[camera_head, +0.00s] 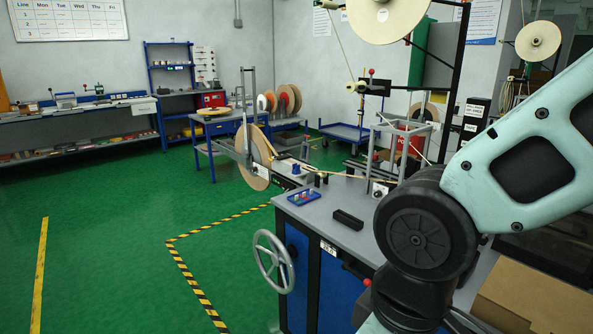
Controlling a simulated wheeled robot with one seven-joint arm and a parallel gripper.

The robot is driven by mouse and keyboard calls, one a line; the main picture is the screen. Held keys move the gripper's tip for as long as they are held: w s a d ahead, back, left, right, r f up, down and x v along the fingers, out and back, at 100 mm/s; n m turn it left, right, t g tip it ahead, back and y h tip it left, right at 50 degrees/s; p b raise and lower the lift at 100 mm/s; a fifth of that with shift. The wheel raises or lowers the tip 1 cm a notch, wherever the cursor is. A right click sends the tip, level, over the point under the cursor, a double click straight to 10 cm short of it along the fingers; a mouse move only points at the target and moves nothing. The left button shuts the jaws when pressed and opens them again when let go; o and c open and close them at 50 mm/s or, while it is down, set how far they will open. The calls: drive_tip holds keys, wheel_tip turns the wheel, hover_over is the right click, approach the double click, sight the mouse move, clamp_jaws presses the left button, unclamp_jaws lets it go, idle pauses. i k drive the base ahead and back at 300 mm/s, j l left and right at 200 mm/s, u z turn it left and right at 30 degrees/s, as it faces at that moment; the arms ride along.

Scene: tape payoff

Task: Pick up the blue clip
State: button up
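A small blue piece (296,169) sits by the tape path on the far left part of the workbench; it may be the blue clip, but it is too small to tell. A shallow blue tray (303,197) holding several small light and coloured pieces lies in front of it on the grey bench top (345,198). My arm fills the right side of the picture, close to the camera. My gripper is outside the picture, so its state and anything in it are hidden.
A black block (348,219) lies near the bench's front edge. A large tape reel (252,157) stands at the bench's left end, and a grey frame (402,148) rises behind. A handwheel (273,261) sticks out in front. A cardboard box (535,300) is at lower right. Green floor is clear at left.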

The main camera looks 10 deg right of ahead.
sight(295, 169)
drive_tip(key=i+j+z, duration=0.1)
drive_tip(key=z, duration=0.35)
drive_tip(key=i+j+z, duration=0.4)
drive_tip(key=j, duration=0.2)
drive_tip(key=i+j+z, duration=0.2)
drive_tip(key=j, duration=0.15)
drive_tip(key=i+j, duration=0.15)
drive_tip(key=j, duration=0.25)
drive_tip(key=i+j, duration=0.15)
drive_tip(key=j, duration=0.3)
drive_tip(key=i+j+z, duration=0.1)
drive_tip(key=j, duration=0.3)
drive_tip(key=i+j, duration=0.2)
drive_tip(key=j, duration=0.25)
drive_tip(key=i+j, duration=0.1)
drive_tip(key=j, duration=0.35)
drive_tip(key=i+j+z, duration=0.1)
drive_tip(key=j, duration=0.3)
